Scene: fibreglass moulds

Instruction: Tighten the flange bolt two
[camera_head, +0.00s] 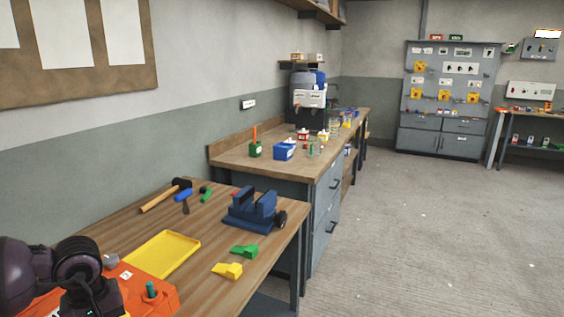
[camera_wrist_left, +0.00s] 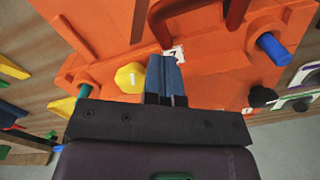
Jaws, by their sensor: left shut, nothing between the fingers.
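The orange mould (camera_head: 160,297) lies at the near left corner of the bench, partly covered by my left arm; it fills much of the left wrist view (camera_wrist_left: 215,78). My left gripper (camera_wrist_left: 165,62) is shut and empty, its fingertips over the mould just below a small white number tag (camera_wrist_left: 174,53), which looks like a 2. No bolt head shows at the fingertips; I cannot tell whether they touch anything. A yellow bolt head (camera_wrist_left: 130,77) sits just left of the fingers. A blue peg (camera_wrist_left: 273,48) stands to the right and a green peg (camera_wrist_left: 84,91) to the left.
A dark red curved bar (camera_wrist_left: 195,15) crosses the mould beyond the fingers. A black knob (camera_wrist_left: 262,97) is at right. On the bench are a yellow tray (camera_head: 165,252), a hammer (camera_head: 165,195), a blue vise (camera_head: 255,210), and green (camera_head: 245,251) and yellow (camera_head: 228,270) pieces.

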